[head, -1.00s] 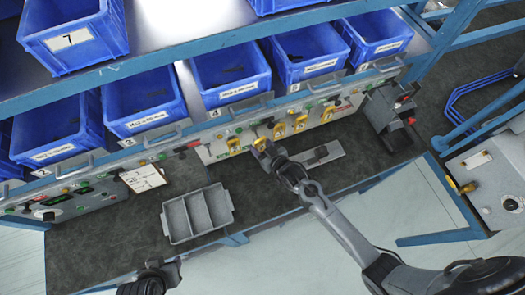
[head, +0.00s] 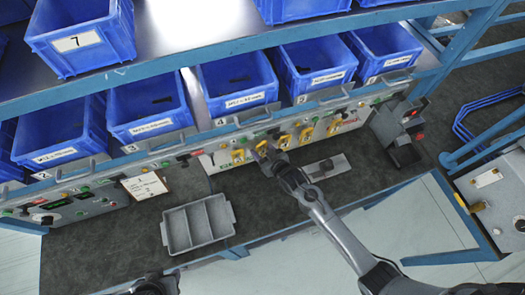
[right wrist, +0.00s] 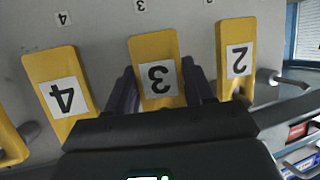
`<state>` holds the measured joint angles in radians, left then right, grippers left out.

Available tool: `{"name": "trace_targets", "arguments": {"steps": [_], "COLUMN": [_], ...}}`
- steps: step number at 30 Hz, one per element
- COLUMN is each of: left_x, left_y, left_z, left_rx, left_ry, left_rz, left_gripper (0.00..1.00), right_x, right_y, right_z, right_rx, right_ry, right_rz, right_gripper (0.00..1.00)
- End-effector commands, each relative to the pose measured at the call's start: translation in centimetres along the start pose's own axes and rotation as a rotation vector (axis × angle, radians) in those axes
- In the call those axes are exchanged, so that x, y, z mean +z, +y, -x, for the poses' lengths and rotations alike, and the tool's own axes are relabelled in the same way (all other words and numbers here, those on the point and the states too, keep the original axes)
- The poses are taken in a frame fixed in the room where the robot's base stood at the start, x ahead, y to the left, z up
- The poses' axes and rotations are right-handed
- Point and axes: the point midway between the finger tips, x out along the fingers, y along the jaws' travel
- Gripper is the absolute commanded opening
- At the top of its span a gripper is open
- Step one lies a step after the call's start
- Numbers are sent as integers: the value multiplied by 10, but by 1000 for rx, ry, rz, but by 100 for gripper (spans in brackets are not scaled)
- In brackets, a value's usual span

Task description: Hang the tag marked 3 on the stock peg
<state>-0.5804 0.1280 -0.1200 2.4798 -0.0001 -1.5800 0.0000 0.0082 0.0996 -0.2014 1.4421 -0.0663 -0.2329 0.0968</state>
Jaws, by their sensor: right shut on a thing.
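The yellow tag marked 3 (right wrist: 157,75) is in the middle of the right wrist view, its number upside down, in line with the other tags. My right gripper (head: 264,152) is shut on it at the bench's front panel, with a finger at each side of the tag. I cannot tell whether it still hangs on its peg. The tags marked 4 (right wrist: 62,95) and 2 (right wrist: 237,62) flank it closely. I cannot make out which peg is the stock peg. My left gripper (head: 150,286) shows only in part at the bottom edge; its jaws are unclear.
A grey divided tray (head: 198,222) lies on the dark bench mat, with a white card (head: 146,186) behind it. A grey plate (head: 326,167) lies right of my right gripper. A dark grey stand (head: 396,140) is further right. Blue bins (head: 238,90) line the shelf above.

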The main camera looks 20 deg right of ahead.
Motion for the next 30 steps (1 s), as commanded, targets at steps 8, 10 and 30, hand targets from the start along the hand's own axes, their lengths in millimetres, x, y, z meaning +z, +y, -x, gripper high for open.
{"name": "trace_targets", "arguments": {"steps": [8,10,30], "left_x": [0,-1,-1], "left_y": [1,2,1], "left_z": [0,0,0], "left_rx": [5,7,4], "left_ry": [1,2,1], "left_rz": [6,8,5], "left_gripper": [38,38,38], "right_x": [0,0,0], "right_y": [0,0,0], "right_z": [0,0,2], "right_rx": [0,0,0], "right_ry": [1,1,0], "right_rz": [0,0,0], "right_gripper": [23,23,82]}}
